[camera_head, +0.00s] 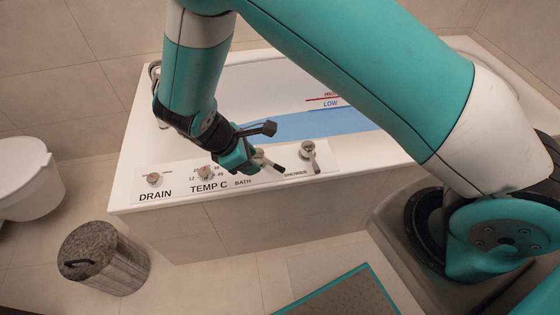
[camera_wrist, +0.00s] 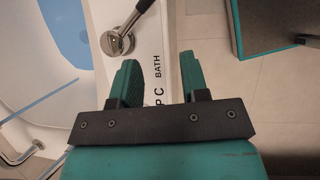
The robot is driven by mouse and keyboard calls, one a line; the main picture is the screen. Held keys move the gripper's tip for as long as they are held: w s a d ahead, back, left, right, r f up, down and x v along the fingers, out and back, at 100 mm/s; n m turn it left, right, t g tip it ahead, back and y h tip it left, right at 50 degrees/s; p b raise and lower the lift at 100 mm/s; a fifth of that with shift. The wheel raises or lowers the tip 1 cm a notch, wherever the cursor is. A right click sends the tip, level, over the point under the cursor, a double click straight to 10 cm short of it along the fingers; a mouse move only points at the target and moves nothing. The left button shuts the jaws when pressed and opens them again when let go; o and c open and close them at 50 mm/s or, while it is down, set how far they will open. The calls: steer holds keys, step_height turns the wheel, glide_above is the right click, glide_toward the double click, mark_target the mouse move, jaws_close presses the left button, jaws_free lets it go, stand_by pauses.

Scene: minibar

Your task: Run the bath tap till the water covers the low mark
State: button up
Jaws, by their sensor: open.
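The bath (camera_head: 135,165) holds blue water (camera_head: 320,125), also in the wrist view (camera_wrist: 62,30). On its inner wall, the blue LOW mark (camera_head: 330,105) shows close above the water's edge, with a red line higher up. The chrome BATH tap lever (camera_head: 262,157) stands on the rim, partly behind my gripper in the head view. In the wrist view the lever (camera_wrist: 118,42) is whole, its handle pointing up and right. My gripper (camera_head: 258,143) is open and empty above the rim; in the wrist view its fingers (camera_wrist: 158,62) are apart, short of the lever. I cannot see whether water runs.
The DRAIN knob (camera_head: 153,179) and TEMP C dial (camera_head: 205,172) sit left of the BATH tap; the SHOWER lever (camera_head: 309,152) stands to its right. A bin (camera_head: 105,262) and a teal-edged mat (camera_head: 345,295) are on the floor in front. A white toilet (camera_head: 28,180) is left.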

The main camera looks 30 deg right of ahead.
steer(key=w+d+r+m+g+y+b, duration=0.1)
steer(key=w+d+r+m+y, duration=0.25)
steer(key=d+m, duration=0.25)
steer(key=m+y+b, duration=0.1)
steer(key=m+y, duration=0.3)
steer(key=m, duration=0.1)
glide_toward(268, 163)
steer(key=f+b, duration=0.1)
steer(key=f, duration=0.2)
steer(key=s+f, duration=0.1)
steer(key=f, duration=0.1)
steer(key=s+f+b, duration=0.1)
steer(key=f, duration=0.2)
steer(key=shift+s+f+b, duration=0.1)
steer(key=shift+f+b, duration=0.2)
steer(key=shift+b, duration=0.05)
jaws_close()
